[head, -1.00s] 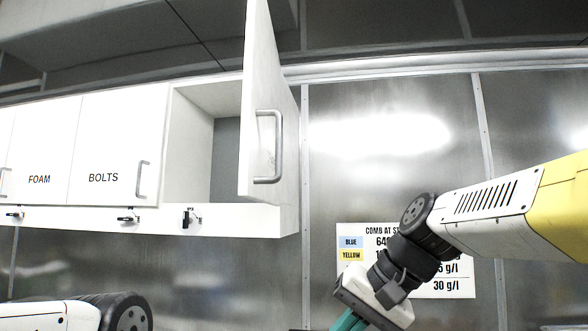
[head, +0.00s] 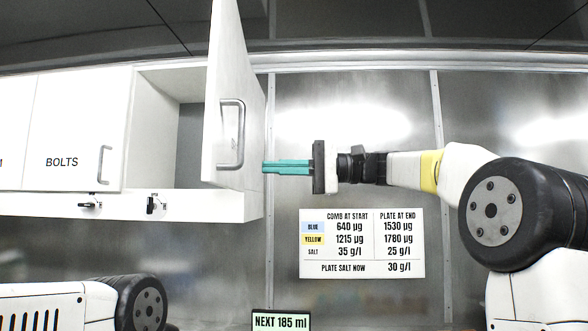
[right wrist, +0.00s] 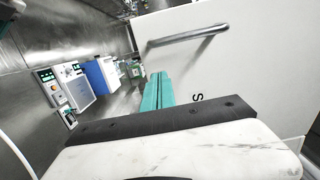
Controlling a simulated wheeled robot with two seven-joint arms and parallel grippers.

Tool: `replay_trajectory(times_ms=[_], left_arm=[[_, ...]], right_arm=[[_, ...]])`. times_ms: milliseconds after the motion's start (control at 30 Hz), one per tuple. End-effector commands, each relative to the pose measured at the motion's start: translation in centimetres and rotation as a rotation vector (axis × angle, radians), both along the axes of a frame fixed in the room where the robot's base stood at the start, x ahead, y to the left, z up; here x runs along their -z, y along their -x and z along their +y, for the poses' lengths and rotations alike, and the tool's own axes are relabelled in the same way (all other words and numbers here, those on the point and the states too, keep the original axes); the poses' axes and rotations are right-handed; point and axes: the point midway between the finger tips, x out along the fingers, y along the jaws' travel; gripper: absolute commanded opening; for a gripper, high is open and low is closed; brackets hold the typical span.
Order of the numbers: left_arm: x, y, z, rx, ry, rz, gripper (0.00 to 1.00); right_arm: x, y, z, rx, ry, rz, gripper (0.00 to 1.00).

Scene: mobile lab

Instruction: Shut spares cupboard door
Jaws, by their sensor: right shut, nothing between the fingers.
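The open cupboard door (head: 222,75) is a white panel swung far out from the wall cupboard, with a grey bar handle (head: 240,135). Its compartment (head: 191,150) shows open and empty-looking to the left. In the right wrist view the white door (right wrist: 265,75) carries the handle (right wrist: 188,40) and a letter S; the rest of the label is hidden. My right gripper (head: 265,167) points left with its teal fingers together and empty, tips at the door's right edge. I cannot tell whether they touch. The fingers also show in the right wrist view (right wrist: 158,76). My left gripper is out of view.
The shut BOLTS door (head: 75,130) is left of the open compartment. Black latches (head: 152,204) sit on the rail below. A printed chart (head: 362,243) hangs on the metal wall, with a NEXT 185 ml display (head: 281,321) below. Bench equipment (right wrist: 80,85) shows in the wrist view.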

Motion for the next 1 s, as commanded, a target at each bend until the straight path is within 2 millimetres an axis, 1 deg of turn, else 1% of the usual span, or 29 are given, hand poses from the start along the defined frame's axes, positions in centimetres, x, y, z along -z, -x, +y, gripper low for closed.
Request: replay_trajectory(times_ms=[33,200,300,400,533,900,1000], left_arm=[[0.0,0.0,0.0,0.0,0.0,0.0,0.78],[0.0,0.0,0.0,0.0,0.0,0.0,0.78],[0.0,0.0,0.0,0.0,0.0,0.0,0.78],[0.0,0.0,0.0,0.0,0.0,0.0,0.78],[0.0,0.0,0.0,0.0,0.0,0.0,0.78],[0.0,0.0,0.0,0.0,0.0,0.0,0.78],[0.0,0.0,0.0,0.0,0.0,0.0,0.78]], right_arm=[[0.0,0.2,1.3,-0.005,0.0,-0.001,0.0],[0.0,0.5,4.7,-0.003,0.001,0.0,0.0],[0.0,0.6,6.2,-0.002,0.001,0.0,0.0],[0.0,0.7,7.2,0.0,0.001,0.0,0.0],[0.0,0.7,7.9,0.0,0.001,-0.001,0.0],[0.0,0.7,8.1,0.002,0.001,-0.001,0.0],[0.0,0.8,8.6,0.001,0.001,0.0,0.0]])
